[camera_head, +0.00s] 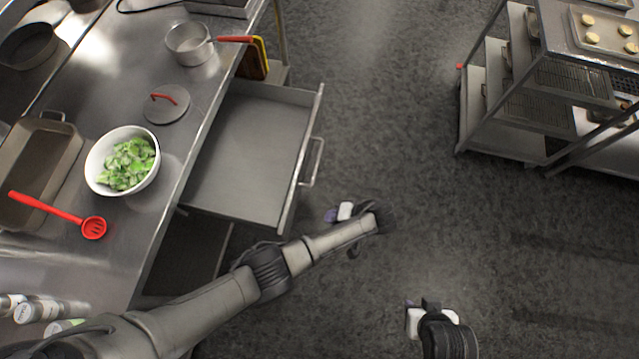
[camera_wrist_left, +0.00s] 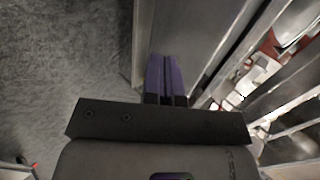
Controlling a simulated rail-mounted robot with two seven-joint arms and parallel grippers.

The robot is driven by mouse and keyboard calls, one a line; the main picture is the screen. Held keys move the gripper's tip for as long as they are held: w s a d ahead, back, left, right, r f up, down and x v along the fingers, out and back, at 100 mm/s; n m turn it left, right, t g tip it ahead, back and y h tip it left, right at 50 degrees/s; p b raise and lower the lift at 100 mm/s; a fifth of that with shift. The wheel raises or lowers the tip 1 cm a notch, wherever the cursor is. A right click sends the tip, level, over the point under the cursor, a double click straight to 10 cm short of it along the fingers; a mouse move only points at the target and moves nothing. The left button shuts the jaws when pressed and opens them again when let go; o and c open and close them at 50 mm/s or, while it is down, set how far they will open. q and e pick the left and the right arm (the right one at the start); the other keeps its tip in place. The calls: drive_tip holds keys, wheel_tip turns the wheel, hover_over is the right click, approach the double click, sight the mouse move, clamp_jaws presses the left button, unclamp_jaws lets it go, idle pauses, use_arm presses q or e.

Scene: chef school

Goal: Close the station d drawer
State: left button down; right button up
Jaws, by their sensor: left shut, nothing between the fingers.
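The station d drawer (camera_head: 250,146) is a grey metal drawer, pulled out from under the steel counter, and it looks empty. Its bar handle (camera_head: 312,162) is on the front panel, facing right. My left gripper (camera_head: 331,215) is just right of the drawer front's near corner, below the handle in the head view. In the left wrist view its purple fingers (camera_wrist_left: 164,78) are together with nothing between them, close to a metal panel. I cannot tell whether they touch it. My right gripper (camera_head: 409,304) is over the floor at the bottom, its fingers mostly hidden.
The steel counter (camera_head: 195,135) holds a white bowl of greens (camera_head: 123,161), a red slotted spoon (camera_head: 60,214), a lid (camera_head: 167,103) and a saucepan (camera_head: 190,44). A tray rack (camera_head: 489,100) stands at upper right. The floor between is clear.

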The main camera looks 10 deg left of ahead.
sight(292, 215)
use_arm(q)
drive_tip(key=x, duration=0.3)
drive_tip(key=a+r+x, duration=0.1)
drive_tip(key=x, duration=0.3)
drive_tip(key=r+x, duration=0.1)
drive_tip(key=x, duration=0.3)
drive_tip(key=shift+a+f, duration=0.2)
drive_tip(key=shift+a, duration=0.5)
drive_tip(key=shift+p, duration=0.3)
